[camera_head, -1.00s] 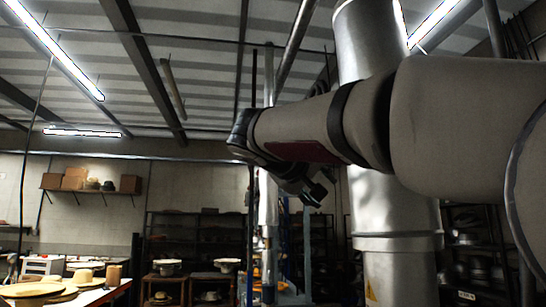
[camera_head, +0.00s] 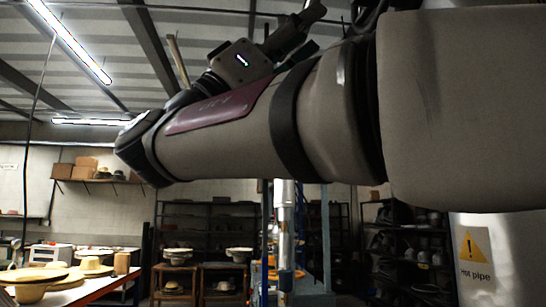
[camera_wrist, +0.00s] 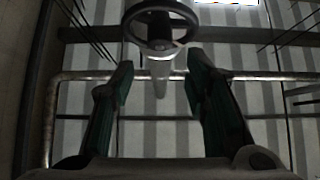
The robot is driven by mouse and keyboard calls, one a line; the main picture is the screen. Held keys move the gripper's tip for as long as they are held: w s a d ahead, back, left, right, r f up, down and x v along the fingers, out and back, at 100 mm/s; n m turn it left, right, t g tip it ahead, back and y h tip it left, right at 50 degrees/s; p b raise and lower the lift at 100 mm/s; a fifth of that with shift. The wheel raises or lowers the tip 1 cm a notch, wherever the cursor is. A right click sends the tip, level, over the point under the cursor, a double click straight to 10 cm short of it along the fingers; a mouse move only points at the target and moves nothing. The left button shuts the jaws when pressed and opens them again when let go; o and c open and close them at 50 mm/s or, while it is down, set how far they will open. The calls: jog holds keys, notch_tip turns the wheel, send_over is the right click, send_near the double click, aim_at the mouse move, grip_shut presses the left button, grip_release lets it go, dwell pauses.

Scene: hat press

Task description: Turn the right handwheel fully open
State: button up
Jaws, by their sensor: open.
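A dark round handwheel (camera_wrist: 160,44) shows at the top middle of the wrist view, on a pale grey stem or pipe. Its upper edge is near the picture's top. I cannot tell from this view whether it is the right handwheel. My gripper (camera_wrist: 158,64) is open and empty, with its two dark green fingers apart below the handwheel in the picture. They do not appear to touch it. In the head view my gripper (camera_head: 294,32) is at the top, partly behind my arm, pointing up and right. No handwheel is visible there.
A large silver pipe with a yellow "hot pipe" warning sign (camera_head: 474,246) stands at the right. A thinner upright pipe (camera_head: 285,225) is at the middle. Shelves (camera_head: 200,215) and a hat table (camera_head: 75,292) are farther back.

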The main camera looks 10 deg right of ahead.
aim_at(360, 1)
jog(key=shift+p+x, duration=6.05)
jog(key=shift+x, duration=0.65)
jog(key=c, duration=0.9)
